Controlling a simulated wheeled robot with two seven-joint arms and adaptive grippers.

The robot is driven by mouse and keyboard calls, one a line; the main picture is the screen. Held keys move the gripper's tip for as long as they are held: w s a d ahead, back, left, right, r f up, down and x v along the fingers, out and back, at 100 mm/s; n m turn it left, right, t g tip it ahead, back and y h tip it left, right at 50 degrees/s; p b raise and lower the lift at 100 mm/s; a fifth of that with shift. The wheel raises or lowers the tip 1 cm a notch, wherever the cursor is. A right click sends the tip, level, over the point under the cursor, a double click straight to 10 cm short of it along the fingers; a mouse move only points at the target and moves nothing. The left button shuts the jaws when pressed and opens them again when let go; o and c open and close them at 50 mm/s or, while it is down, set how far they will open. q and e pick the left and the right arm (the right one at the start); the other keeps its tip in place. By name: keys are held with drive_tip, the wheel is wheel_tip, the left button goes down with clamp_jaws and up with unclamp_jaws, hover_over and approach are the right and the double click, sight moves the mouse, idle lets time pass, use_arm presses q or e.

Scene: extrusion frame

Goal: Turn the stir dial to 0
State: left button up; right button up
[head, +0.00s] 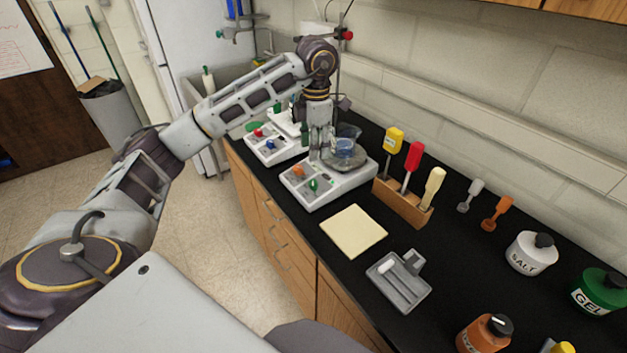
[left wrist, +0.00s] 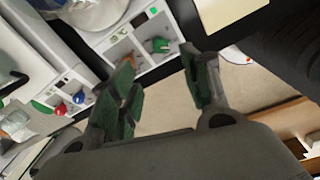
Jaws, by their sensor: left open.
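A white hotplate stirrer (head: 330,190) stands on the black bench with an orange dial (head: 298,171) and a green dial (head: 314,185) on its front panel. Their labels are too small to read, so I cannot tell which is the stir dial. The green dial (left wrist: 158,45) also shows in the left wrist view, just beyond the fingertips. My left gripper (head: 319,150) points down over the panel, close behind the dials. In the left wrist view its fingers (left wrist: 160,62) are apart with no object held. My right gripper is not in view.
A beaker (head: 346,139) sits on the stirrer's plate, close to my left gripper. A second device with red (head: 258,132) and blue (head: 270,144) dials stands to the left. A wooden rack (head: 403,203) of coloured tools stands to the right. A yellow pad (head: 353,231) lies in front.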

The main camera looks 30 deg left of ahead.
sight(313, 181)
use_arm(q)
drive_tip(key=f, duration=0.4)
drive_tip(key=f+p, duration=0.1)
drive_tip(key=f, duration=0.4)
drive_tip(key=f+p, duration=0.1)
drive_tip(key=f, duration=0.3)
drive_tip(key=shift+w+a+f, duration=0.15)
drive_tip(key=shift+a+f, duration=0.05)
drive_tip(key=shift+a, duration=0.1)
drive_tip(key=shift+c, duration=0.3)
drive_tip(key=c, duration=1)
